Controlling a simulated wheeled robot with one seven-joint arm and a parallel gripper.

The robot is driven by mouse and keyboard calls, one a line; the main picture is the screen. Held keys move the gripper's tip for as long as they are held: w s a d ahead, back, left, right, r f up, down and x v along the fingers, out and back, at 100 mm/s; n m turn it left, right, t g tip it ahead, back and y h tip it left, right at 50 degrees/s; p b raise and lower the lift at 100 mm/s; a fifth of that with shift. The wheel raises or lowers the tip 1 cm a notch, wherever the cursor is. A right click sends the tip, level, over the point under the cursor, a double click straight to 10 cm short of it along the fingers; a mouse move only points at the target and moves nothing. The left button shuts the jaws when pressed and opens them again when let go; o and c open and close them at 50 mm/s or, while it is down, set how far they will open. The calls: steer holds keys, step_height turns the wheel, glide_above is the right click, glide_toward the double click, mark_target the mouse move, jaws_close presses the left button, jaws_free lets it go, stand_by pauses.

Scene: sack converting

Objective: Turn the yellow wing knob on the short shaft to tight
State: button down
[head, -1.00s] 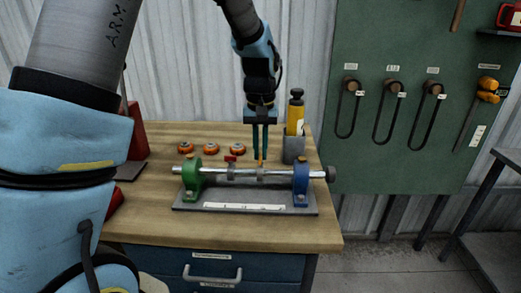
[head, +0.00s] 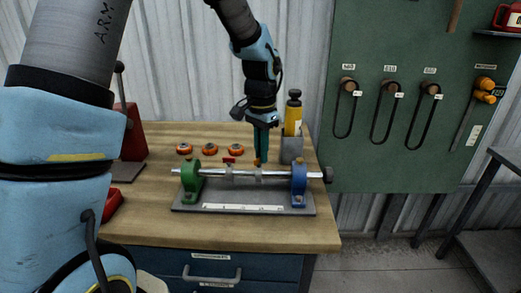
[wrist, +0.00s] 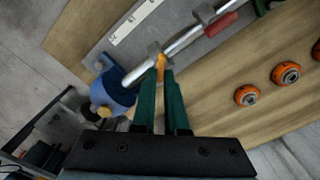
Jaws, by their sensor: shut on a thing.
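The yellow wing knob (head: 257,162) sits on a collar of the silver shaft (head: 212,173), near the blue bracket (head: 299,182). My gripper (head: 260,158) points down from above, its green fingers shut on the knob. The wrist view shows the yellow knob (wrist: 161,64) between the fingertips (wrist: 161,76), which hide part of it. A red wing knob (head: 229,160) sits on another collar to the left, towards the green bracket (head: 191,178). I cannot tell how tight the yellow knob is.
Several orange rollers (head: 210,149) lie on the wooden bench behind the shaft. A grey holder (head: 292,148) with a yellow-and-black tool (head: 293,112) stands close to the right of my gripper. The bench front (head: 230,232) is clear.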

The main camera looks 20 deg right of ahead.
steer(key=m, duration=0.2)
steer(key=m+p, duration=0.1)
steer(key=m, duration=0.2)
steer(key=shift+s+r+m+p, duration=0.15)
steer(key=shift+s+m+p, duration=0.15)
steer(key=shift+p, duration=0.1)
steer(key=shift+s+m+p, duration=0.1)
steer(key=shift+m+p, duration=0.65)
steer(key=shift+m, duration=0.95)
steer(key=c, duration=0.9)
jaws_free()
steer(key=shift+c, duration=0.2)
step_height(320, 180, up, 11)
steer(key=b, duration=0.2)
steer(key=shift+f, duration=0.2)
